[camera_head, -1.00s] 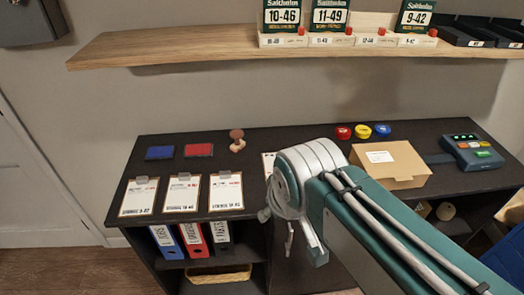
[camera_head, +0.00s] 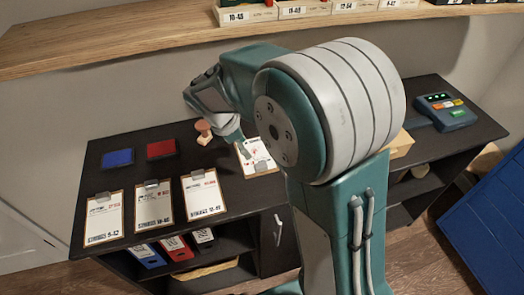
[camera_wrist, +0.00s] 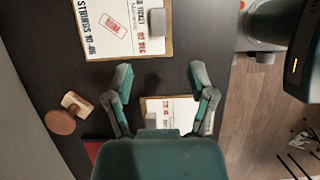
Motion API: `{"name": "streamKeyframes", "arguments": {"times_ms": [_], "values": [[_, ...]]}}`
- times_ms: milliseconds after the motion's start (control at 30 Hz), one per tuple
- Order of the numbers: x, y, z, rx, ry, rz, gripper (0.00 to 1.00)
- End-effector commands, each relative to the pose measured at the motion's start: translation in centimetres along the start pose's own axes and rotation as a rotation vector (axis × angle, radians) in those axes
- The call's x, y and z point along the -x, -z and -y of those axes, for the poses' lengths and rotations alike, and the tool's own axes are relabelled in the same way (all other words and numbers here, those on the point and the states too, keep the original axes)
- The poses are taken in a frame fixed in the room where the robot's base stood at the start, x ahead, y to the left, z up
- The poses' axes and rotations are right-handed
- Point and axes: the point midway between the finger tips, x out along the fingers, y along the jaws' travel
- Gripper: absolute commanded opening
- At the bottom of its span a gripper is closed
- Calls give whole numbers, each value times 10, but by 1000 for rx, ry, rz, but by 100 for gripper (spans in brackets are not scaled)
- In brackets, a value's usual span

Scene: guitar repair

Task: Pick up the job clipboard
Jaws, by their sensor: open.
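The job clipboard (camera_head: 255,155) lies flat on the dark bench, right of three other clipboards and partly beside my arm. In the wrist view the clipboard (camera_wrist: 122,28) shows a red stamp mark, and its metal clip (camera_wrist: 155,22) faces the bench's front edge. My gripper (camera_wrist: 161,78) is open and empty, pointing down over the bench. Its fingertips appear just below the job clipboard in the wrist view, with a neighbouring clipboard (camera_wrist: 178,112) seen between the fingers. In the head view my gripper (camera_head: 238,142) is partly visible at the job clipboard's left side; contact cannot be told.
More clipboards (camera_head: 103,217) lie at left. A wooden stamp (camera_head: 203,130), a blue pad (camera_head: 117,158) and a red pad (camera_head: 161,149) sit behind. A card device (camera_head: 442,112) stands at right. A wooden shelf (camera_head: 110,42) hangs above. Binders (camera_head: 177,248) stand below.

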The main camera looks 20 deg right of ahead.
Motion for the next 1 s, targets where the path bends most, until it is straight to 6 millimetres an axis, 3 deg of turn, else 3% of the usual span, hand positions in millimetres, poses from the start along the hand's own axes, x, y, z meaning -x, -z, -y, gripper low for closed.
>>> {"name": "streamKeyframes", "arguments": {"times_ms": [333,567,800,1000], "values": [[-47,2,-1,16,6,7,71],[-66,2,-2,13,5,5,71],[-102,4,-3,12,4,5,71],[-110,4,-3,13,1,4,71]]}}
